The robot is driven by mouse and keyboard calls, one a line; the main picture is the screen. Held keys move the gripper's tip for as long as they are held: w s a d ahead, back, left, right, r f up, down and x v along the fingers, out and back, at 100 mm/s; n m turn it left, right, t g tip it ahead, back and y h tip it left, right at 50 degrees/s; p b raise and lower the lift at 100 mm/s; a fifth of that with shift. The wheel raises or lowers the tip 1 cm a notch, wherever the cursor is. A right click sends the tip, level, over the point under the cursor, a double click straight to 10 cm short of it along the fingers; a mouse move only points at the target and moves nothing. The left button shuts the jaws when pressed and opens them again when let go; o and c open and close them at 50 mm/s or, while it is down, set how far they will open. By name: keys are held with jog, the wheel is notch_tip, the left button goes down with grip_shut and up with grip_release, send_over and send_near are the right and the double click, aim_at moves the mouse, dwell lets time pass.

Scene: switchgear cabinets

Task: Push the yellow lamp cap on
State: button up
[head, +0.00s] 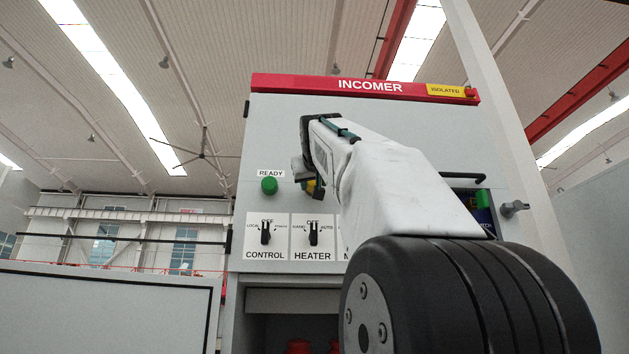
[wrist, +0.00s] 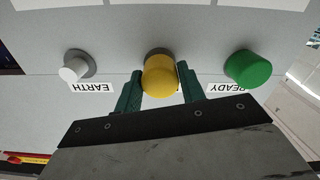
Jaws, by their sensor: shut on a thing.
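The yellow lamp cap (wrist: 159,77) is in the middle of the wrist view, between the two green fingers of my gripper (wrist: 160,92). My gripper is shut on the cap, which sits in front of a grey lamp base on the panel. I cannot tell whether cap and base touch. In the head view the yellow cap (head: 311,187) shows only in part behind my gripper (head: 308,178), just right of the green READY lamp (head: 269,185). My arm hides the panel to the right of it.
The wrist view shows a green lamp (wrist: 247,69) on the right and a white EARTH lamp (wrist: 77,67) on the left, both apart from the fingers. Below the lamps in the head view are the CONTROL switch (head: 265,233) and HEATER switch (head: 314,233). A red INCOMER strip (head: 370,87) tops the cabinet.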

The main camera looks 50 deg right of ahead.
jog(key=shift+w+d, duration=0.4)
jog(key=o, duration=1)
jog(key=shift+o, duration=0.2)
jog(key=v, duration=0.7)
jog(key=shift+s+a, duration=0.25)
jog(key=shift+s, duration=0.05)
